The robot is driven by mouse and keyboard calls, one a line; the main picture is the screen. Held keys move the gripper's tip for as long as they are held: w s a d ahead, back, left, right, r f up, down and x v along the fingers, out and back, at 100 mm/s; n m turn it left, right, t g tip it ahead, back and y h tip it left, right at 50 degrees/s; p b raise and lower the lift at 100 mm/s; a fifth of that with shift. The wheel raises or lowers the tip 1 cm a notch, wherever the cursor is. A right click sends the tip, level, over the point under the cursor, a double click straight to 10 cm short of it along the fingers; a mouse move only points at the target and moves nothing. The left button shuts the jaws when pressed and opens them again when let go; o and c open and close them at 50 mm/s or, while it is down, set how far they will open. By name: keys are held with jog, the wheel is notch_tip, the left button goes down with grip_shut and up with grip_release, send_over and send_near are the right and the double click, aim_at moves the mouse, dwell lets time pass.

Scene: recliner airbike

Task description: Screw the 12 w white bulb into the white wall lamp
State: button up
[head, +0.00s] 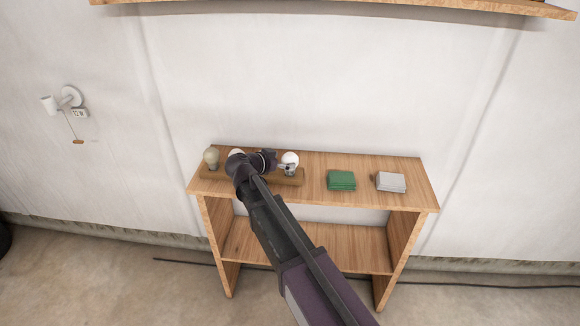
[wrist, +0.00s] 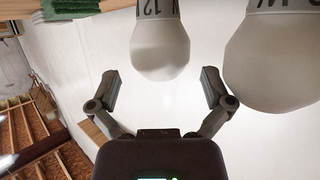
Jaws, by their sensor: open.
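The white bulb marked 12 (wrist: 160,48) is at the top middle of the wrist view, ahead of and between the fingers of my gripper (wrist: 161,82). The fingers are spread wide and hold nothing. In the head view this bulb (head: 290,158) appears to stand upright on a wooden holder (head: 288,180) on the shelf top, with my gripper (head: 284,167) close beside it. The white wall lamp (head: 70,97) is on the wall at the left, with a small label below it and a hanging pull cord. Its socket opening cannot be made out.
A larger white bulb (wrist: 278,58) is close to the right finger. A beige bulb (head: 211,158) stands at the holder's left end. Green cloths (head: 341,180) and grey cloths (head: 391,182) lie on the wooden shelf unit (head: 420,185). Another shelf (head: 350,8) is above.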

jog(key=shift+b+x, duration=0.4)
jog(key=shift+x, duration=1.2)
jog(key=c, duration=0.9)
